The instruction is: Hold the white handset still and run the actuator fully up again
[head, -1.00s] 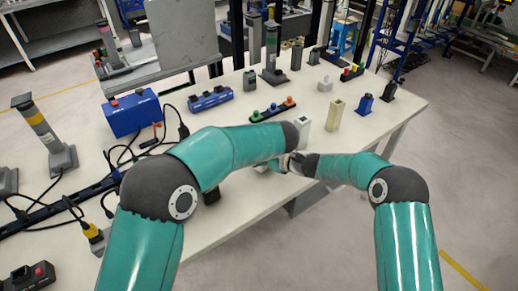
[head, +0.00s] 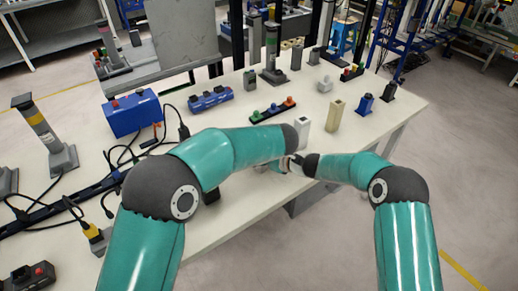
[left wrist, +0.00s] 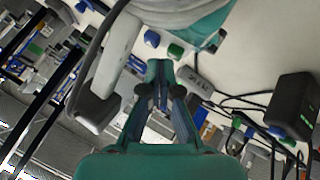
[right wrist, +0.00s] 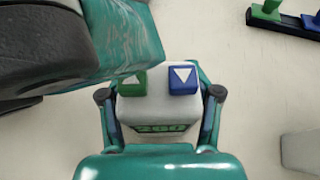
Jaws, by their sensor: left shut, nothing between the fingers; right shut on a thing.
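The white handset (right wrist: 160,110) is clamped between the fingers of my right gripper (right wrist: 160,112). Its label reads 260. It has a blue down-arrow button (right wrist: 184,80) and a green button (right wrist: 131,86), partly covered by my left arm. In the head view both grippers meet at the table's near edge, with the handset mostly hidden. My left gripper (left wrist: 160,78) is shut and empty, close to the handset; contact with a button cannot be told. Column-shaped actuators stand on the table: a yellow-banded one (head: 40,125) at left and a green-banded one (head: 271,45) at the back. Which one belongs to the handset is unclear.
A blue box (head: 133,115) and black cables lie on the table's left half. A strip with coloured knobs (head: 272,111), a beige block (head: 335,115) and a white block (head: 304,126) stand beyond my grippers.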

